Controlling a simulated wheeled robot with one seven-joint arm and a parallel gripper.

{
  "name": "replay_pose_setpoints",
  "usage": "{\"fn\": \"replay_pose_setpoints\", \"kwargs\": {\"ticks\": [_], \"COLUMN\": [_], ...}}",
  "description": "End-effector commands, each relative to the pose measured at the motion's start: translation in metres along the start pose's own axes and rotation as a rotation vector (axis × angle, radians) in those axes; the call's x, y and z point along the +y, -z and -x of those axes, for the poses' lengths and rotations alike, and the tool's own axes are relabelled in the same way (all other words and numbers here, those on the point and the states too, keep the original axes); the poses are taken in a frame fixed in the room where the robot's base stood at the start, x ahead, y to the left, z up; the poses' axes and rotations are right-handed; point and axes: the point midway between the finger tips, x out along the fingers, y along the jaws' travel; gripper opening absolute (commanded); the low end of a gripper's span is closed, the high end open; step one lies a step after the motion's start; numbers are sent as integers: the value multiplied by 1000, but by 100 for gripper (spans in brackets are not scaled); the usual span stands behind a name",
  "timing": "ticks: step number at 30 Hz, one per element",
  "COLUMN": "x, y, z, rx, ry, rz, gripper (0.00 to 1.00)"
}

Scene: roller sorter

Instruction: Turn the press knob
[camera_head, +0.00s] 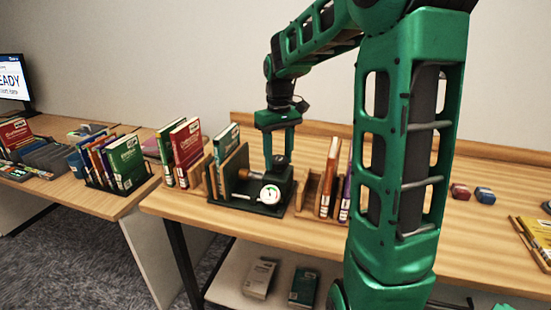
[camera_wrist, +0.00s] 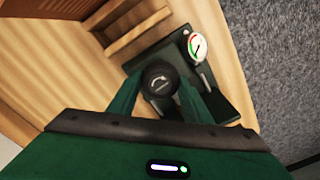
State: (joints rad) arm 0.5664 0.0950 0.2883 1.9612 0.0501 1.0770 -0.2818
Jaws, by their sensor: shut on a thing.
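The press (camera_head: 262,195) is a dark green device on the wooden table, with a round white dial gauge (camera_head: 270,194) at its front. The gauge also shows in the wrist view (camera_wrist: 198,48). The press knob (camera_wrist: 160,78) is round and black with a white curved arrow on top. My gripper (camera_head: 279,158) points straight down over the press. In the wrist view its green fingers (camera_wrist: 160,98) are on both sides of the knob, shut on it. In the head view the knob is mostly hidden between the fingers.
Two small blocks (camera_head: 472,193) lie farther right. Books also lie on the lower shelf (camera_head: 235,290). My arm covers part of the table.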

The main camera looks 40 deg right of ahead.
Motion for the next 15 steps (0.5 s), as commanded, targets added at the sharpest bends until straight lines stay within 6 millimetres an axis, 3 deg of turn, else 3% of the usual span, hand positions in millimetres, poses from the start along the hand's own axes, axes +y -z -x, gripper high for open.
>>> {"fn": "replay_pose_setpoints", "kwargs": {"ticks": [15], "x": [-1], "y": [0], "z": [0], "rx": [1], "ry": [0], "rz": [-263], "gripper": [22]}}
